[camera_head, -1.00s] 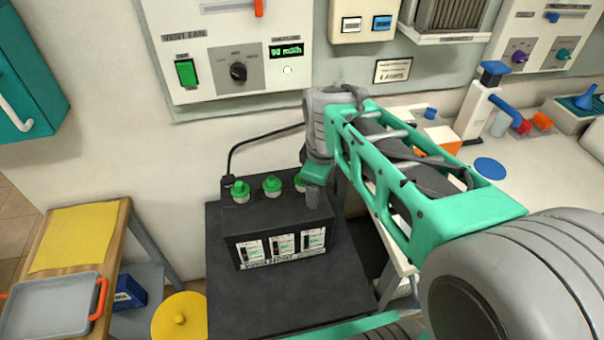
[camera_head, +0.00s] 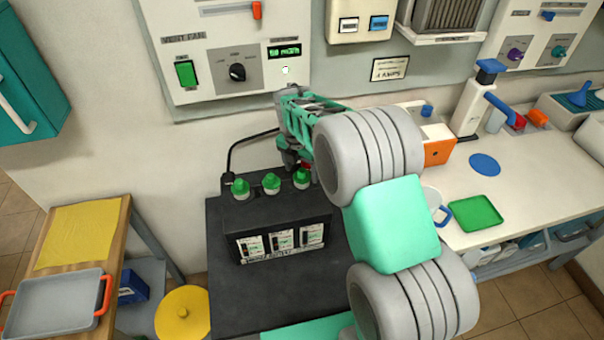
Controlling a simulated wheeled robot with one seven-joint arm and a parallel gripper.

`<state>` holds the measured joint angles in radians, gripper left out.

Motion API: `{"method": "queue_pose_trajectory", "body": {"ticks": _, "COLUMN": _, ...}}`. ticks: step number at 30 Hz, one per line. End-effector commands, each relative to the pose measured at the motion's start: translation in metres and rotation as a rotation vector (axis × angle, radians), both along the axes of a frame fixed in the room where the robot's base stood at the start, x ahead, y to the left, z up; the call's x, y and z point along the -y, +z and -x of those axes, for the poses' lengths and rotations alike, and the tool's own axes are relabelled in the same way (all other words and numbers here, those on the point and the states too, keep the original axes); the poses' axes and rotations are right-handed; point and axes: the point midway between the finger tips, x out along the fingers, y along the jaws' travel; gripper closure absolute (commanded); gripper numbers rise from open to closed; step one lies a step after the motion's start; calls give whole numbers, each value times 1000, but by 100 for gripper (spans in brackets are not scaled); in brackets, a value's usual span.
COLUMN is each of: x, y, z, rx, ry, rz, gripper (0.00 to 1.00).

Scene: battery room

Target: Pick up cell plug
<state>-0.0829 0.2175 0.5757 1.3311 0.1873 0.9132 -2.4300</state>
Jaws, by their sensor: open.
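Three green-topped cell plugs sit in a row on top of the black battery (camera_head: 282,218): a left plug (camera_head: 240,188), a middle plug (camera_head: 271,183) and a right plug (camera_head: 301,178). All three look upright and seated. My gripper (camera_head: 292,160) is behind and above the right plug, near the back edge of the battery. It is open, and I see nothing held in it. My arm partly hides the fingers and the battery's right back corner. I cannot tell whether a finger touches the right plug.
The vent fan panel (camera_head: 222,60) hangs on the wall close behind my arm. A black cable (camera_head: 229,160) runs at the battery's left. A wooden side table with a grey tray (camera_head: 55,302) stands left. The white counter (camera_head: 520,170) at right holds a green tray (camera_head: 475,213).

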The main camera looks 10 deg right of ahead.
Motion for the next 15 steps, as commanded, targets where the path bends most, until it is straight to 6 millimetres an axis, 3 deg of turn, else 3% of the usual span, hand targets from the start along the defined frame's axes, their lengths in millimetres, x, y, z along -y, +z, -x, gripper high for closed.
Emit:
{"method": "queue_pose_trajectory", "body": {"ticks": 8, "x": 1, "y": -8, "z": -1, "rx": 2, "ry": -2, "rz": -1, "gripper": 27}}
{"method": "queue_pose_trajectory", "body": {"ticks": 15, "x": 1, "y": -8, "z": -1, "rx": 2, "ry": -2, "rz": 0, "gripper": 46}}
